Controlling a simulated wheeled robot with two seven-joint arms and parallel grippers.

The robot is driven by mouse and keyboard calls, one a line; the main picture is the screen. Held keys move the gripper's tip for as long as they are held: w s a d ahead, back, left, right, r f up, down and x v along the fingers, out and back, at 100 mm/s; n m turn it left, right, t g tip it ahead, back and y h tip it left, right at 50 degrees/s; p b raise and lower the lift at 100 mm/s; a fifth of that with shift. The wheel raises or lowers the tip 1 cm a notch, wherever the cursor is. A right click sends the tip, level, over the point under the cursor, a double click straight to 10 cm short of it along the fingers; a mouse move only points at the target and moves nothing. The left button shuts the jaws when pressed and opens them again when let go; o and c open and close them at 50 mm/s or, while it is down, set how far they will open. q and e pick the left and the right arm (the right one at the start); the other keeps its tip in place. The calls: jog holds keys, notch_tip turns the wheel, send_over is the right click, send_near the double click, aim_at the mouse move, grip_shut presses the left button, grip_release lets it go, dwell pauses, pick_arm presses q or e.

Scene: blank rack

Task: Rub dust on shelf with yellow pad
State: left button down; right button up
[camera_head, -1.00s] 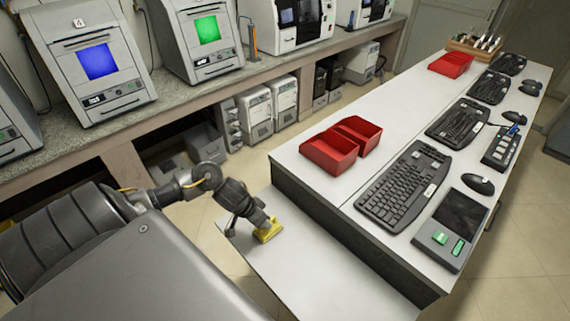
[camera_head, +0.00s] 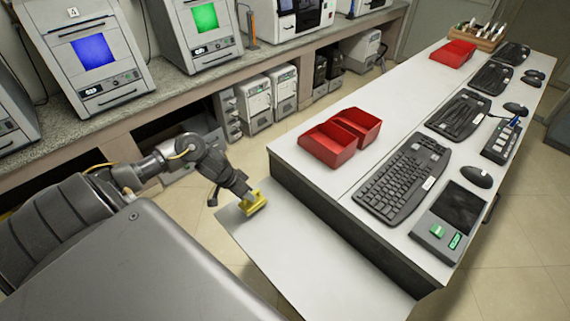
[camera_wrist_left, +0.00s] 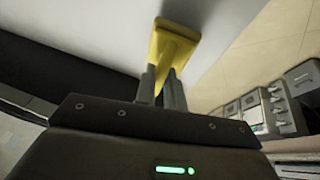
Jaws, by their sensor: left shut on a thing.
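My left gripper (camera_head: 246,193) is shut on the yellow pad (camera_head: 253,203). It holds the pad at the far left corner of the low white shelf (camera_head: 305,265), which juts out from the long table. The pad seems to be on or just above the shelf surface; I cannot tell which. In the left wrist view the yellow pad (camera_wrist_left: 172,45) sits between the two fingers, against the pale shelf (camera_wrist_left: 110,30). I make out no dust on the shelf. My right gripper is not in view.
The higher white table (camera_head: 340,185) stands right of the shelf, its dark side rising along it. It carries red bins (camera_head: 328,145), keyboards (camera_head: 402,178) and a device with green buttons (camera_head: 449,222). Machines stand on the counter at the back left. The rest of the shelf looks clear.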

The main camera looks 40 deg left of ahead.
pick_arm(q)
jog(key=shift+s+d+r, duration=0.1)
jog(key=shift+r, duration=2.8)
jog(key=shift+s+f, duration=0.1)
